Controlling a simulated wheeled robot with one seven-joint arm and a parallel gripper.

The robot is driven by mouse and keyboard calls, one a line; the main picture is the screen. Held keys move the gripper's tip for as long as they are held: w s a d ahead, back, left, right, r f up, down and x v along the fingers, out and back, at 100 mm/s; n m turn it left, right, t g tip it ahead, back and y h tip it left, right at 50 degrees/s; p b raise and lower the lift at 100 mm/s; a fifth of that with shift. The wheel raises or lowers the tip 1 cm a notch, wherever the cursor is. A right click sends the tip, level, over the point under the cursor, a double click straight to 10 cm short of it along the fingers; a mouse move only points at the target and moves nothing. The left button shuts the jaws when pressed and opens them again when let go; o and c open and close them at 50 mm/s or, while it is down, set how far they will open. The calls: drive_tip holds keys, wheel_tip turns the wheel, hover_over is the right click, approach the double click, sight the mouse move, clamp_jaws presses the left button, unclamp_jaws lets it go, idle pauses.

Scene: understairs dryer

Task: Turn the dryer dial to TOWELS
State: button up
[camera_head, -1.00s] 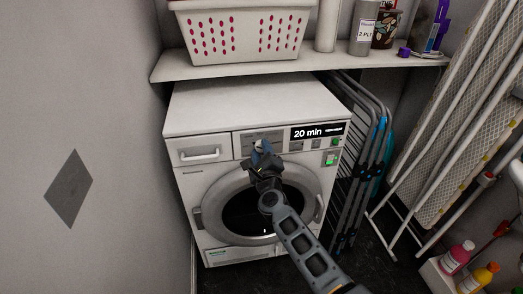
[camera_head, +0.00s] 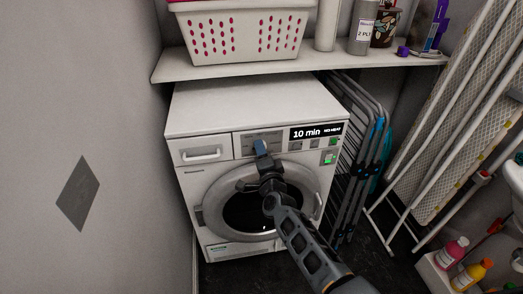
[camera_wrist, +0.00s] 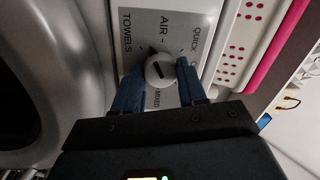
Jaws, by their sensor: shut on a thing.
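The white dryer (camera_head: 245,105) stands under the shelf, and its display (camera_head: 316,132) reads "10 min" with "NO HEAT" beside it. In the wrist view the round light dial (camera_wrist: 159,69) sits on a grey label plate (camera_wrist: 182,22) with a dark pointer line on its face. TOWELS is printed left of the dial, AIR above it, QUICK to its right and MIXED below. My gripper (camera_head: 262,147) reaches the dryer's control panel; its blue fingers (camera_wrist: 159,84) are shut on the dial, one on each side. In the head view the gripper hides the dial.
The round door (camera_head: 207,215) is shut below the panel. A shelf (camera_head: 225,70) with a white basket (camera_head: 240,38) hangs above the dryer. Folded racks (camera_head: 365,150) stand close on the right, and a grey wall (camera_head: 85,90) is at left. Bottles (camera_head: 455,250) stand at lower right.

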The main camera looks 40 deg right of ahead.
drive_tip(key=shift+n+p, duration=0.55)
drive_tip(key=shift+n, duration=1.35)
drive_tip(key=o, duration=1)
drive_tip(key=shift+o, duration=0.2)
drive_tip(key=shift+s, duration=0.1)
drive_tip(key=p+v, duration=0.2)
drive_tip(key=v, duration=0.5)
drive_tip(key=shift+s+a, duration=0.15)
drive_tip(key=shift+s, duration=0.15)
drive_tip(key=shift+s, duration=0.1)
